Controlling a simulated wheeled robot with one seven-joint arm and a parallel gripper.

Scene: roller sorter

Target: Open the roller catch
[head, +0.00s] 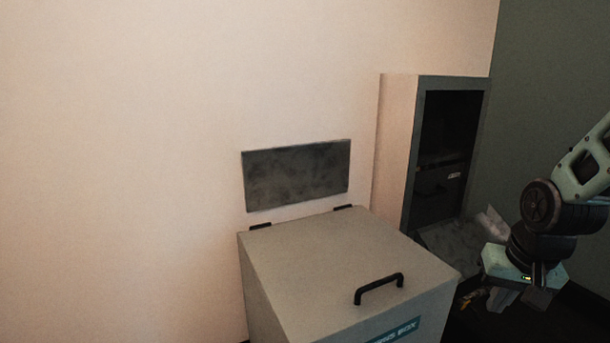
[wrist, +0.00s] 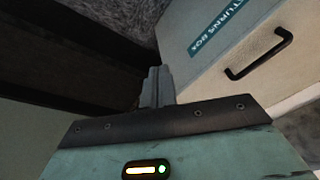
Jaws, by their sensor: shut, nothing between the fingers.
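I cannot make out a roller catch for certain in either view. My gripper (head: 502,300) hangs at the lower right of the head view, to the right of the grey box (head: 330,262). In the wrist view the fingers of my gripper (wrist: 157,86) are together with nothing between them. The box's black handle (head: 379,288) lies on its closed lid, and the handle also shows in the wrist view (wrist: 262,58). My gripper is apart from the handle.
A tall cabinet (head: 397,150) with a dark opening stands behind, at the right. A dark grey panel (head: 297,176) is on the wall above the box hinges. A teal label (wrist: 222,27) on the box front reads "TURNS BOX". A small orange thing (head: 472,298) shows beside my gripper.

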